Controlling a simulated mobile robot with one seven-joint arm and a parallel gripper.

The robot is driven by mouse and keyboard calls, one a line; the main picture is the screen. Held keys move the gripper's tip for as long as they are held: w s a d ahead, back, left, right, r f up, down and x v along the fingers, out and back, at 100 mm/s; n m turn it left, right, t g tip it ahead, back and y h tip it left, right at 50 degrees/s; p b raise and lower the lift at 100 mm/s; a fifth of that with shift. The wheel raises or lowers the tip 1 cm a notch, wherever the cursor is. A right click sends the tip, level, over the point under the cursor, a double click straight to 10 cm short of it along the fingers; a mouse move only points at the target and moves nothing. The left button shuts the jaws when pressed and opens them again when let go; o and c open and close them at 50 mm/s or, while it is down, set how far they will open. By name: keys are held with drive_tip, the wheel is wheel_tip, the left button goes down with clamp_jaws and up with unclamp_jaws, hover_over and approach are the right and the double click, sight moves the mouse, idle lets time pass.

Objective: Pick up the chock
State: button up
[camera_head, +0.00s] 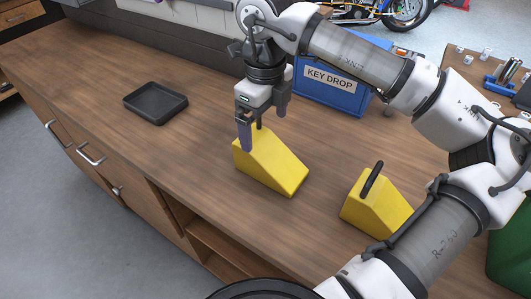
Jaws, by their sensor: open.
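Two yellow wedge chocks sit on the wooden counter. The left chock (272,170) is in the middle of the counter. The right chock (376,205) stands apart to its right and has a black handle on top; my arm partly covers its right side. My gripper (262,122) points down at the tall back end of the left chock. It is open, with one finger in front of the chock's top edge and the other at the right. A dark piece between the fingers may be this chock's handle. I cannot tell whether the fingers touch it.
A black tray (155,103) lies at the left on the counter (110,75). A blue key drop box (329,88) stands behind my gripper. A green object (511,248) is at the right edge. The counter between tray and left chock is clear.

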sight(264, 144)
drive_tip(key=shift+f, duration=0.7)
drive_tip(key=f+p, duration=0.1)
drive_tip(key=f, duration=0.1)
drive_tip(key=f+p, duration=0.1)
drive_tip(key=f, duration=0.1)
drive_tip(key=shift+s+a, duration=0.1)
drive_tip(key=shift+s, duration=0.3)
drive_tip(key=shift+f, duration=0.7)
drive_tip(key=c, duration=1.4)
drive_tip(key=shift+r, duration=0.1)
drive_tip(key=shift+c, duration=0.4)
